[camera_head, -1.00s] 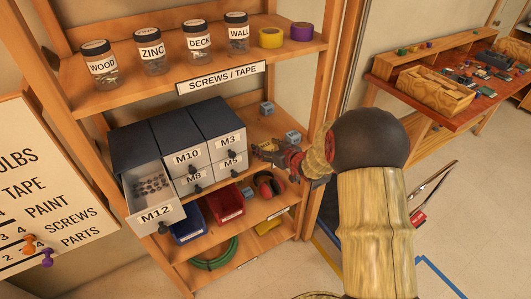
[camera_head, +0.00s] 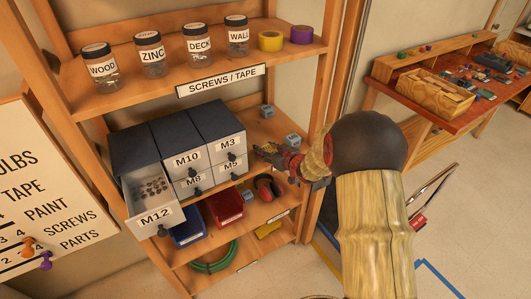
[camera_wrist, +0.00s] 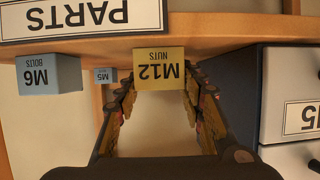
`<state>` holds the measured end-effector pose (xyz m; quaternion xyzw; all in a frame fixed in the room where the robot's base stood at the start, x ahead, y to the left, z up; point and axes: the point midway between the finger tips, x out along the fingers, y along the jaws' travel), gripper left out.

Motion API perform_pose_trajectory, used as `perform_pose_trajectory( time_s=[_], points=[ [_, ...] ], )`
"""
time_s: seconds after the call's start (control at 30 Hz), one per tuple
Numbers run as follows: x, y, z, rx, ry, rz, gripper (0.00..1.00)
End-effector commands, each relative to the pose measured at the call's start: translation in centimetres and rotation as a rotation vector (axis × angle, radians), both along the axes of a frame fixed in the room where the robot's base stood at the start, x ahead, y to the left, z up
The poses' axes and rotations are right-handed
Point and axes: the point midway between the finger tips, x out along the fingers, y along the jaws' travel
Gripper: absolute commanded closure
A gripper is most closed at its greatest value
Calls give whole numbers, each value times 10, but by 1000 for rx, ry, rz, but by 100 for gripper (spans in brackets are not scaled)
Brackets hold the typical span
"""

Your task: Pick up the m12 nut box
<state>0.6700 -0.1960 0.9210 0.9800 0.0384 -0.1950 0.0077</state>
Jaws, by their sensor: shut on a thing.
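The M12 nut box (camera_wrist: 160,70) is a small yellow box labelled "M12 NUTS". It appears upside down in the wrist view, against the shelf board. My gripper (camera_wrist: 159,88) has one finger on each side of it and is shut on it. In the head view my gripper (camera_head: 266,153) is at the middle shelf, just right of the drawer cabinet. I cannot make out the yellow box there; the gripper seems to hide it.
Two blue-grey boxes, M6 bolts (camera_wrist: 48,75) and M5 (camera_wrist: 104,75), stand near the held box. The dark drawer cabinet (camera_head: 175,135) is close beside my gripper, with its M12 drawer (camera_head: 150,190) pulled out. The upper shelf (camera_head: 200,60) with jars is overhead.

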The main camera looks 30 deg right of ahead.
Motion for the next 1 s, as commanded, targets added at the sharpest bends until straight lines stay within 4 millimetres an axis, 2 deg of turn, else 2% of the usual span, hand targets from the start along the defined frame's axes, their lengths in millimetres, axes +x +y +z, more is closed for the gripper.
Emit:
perform_pose_trajectory(
  time_s=[0.3, 0.67, 0.77, 0.9, 1.0],
  points=[
    [0, 0, 1, -1, -1, 0, 95],
    [0, 0, 7, -1, -2, 0, 95],
    [1, 0, 16, -1, -2, 0, 95],
    [1, 0, 37, -1, -4, -1, 95],
    [-15, -1, 56, -1, -4, -1, 95]
  ],
)
